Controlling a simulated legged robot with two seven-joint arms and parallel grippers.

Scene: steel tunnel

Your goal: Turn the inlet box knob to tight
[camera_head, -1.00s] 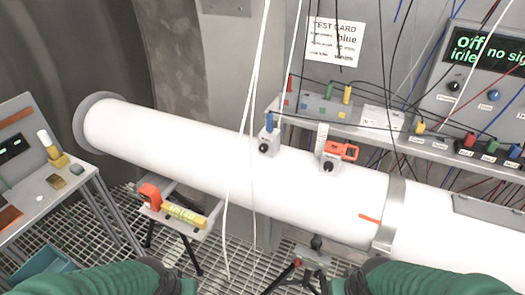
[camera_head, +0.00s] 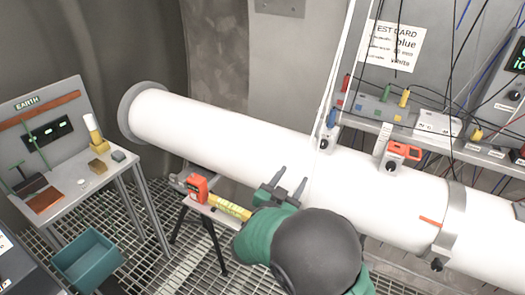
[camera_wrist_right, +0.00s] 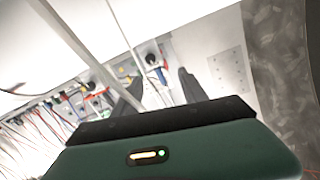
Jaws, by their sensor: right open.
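A small grey box with a black knob (camera_head: 324,144) and a blue plug sits on top of the white pipe (camera_head: 220,135). Another grey box with a black knob (camera_head: 389,165) and an orange part sits further right on the pipe. I cannot tell which is the inlet box. My right gripper (camera_head: 289,183) is open and empty, its two fingers apart in front of the pipe, left of and below the first box. In the right wrist view, a box with a dark knob (camera_wrist_right: 152,59) shows beyond the open fingers (camera_wrist_right: 160,76). My left gripper is not in view.
White cables (camera_head: 338,75) hang past the first box. A shelf with coloured plugs (camera_head: 375,104) runs behind the pipe. An orange tool and yellow level (camera_head: 230,206) lie on a stand near my right gripper. A bench (camera_head: 130,158) and teal bin (camera_head: 88,262) stand left.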

